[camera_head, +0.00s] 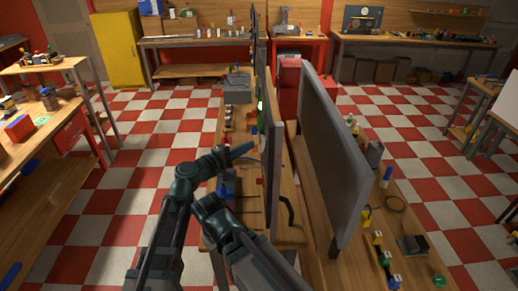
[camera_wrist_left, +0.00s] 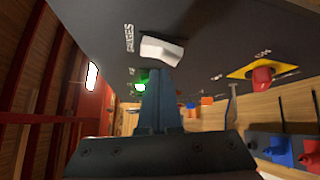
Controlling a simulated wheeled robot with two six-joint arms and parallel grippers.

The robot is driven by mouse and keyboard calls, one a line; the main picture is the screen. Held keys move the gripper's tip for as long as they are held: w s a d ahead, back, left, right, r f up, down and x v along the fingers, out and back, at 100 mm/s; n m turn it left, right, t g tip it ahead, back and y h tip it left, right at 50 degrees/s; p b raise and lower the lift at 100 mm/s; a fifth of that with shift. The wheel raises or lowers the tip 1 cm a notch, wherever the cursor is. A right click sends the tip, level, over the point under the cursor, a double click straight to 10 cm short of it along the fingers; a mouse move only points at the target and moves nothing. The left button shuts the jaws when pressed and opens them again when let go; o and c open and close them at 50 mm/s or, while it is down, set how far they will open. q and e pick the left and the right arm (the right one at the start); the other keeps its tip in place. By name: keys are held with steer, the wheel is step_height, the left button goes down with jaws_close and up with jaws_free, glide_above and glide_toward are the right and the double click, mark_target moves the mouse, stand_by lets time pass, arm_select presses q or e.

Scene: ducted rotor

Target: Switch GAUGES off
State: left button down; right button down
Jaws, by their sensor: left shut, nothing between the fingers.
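The dark panel (camera_wrist_left: 95,40) fills the top of the left wrist view, with a GAUGES label in white letters. Beside the label is a white rocker switch (camera_wrist_left: 162,51), tilted in its slot. A green lamp (camera_wrist_left: 140,84) glows near it, partly behind my fingers. My left gripper (camera_wrist_left: 158,74) is shut and empty, its tips right at the switch's lower edge; I cannot tell whether they touch. In the head view my left gripper (camera_head: 243,149) is by the panel (camera_head: 272,135), which shows nearly edge-on and hides its switch side.
A red switch (camera_wrist_left: 261,76) on a yellow plate sits farther right on the panel. Blue (camera_wrist_left: 270,146) and red items lie on the bench below. A second grey board (camera_head: 330,150) stands right of the panel. Checkered floor (camera_head: 130,160) is clear on the left.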

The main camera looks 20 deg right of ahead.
arm_select(q)
steer(key=shift+d+f, duration=0.1)
steer(key=shift+d, duration=0.05)
arm_select(e)
steer(key=shift+f, duration=0.1)
stand_by(0.5)
arm_select(q)
steer(key=shift+s+d+f, duration=0.1)
steer(key=shift+d, duration=0.15)
arm_select(e)
steer(key=shift+f, duration=0.1)
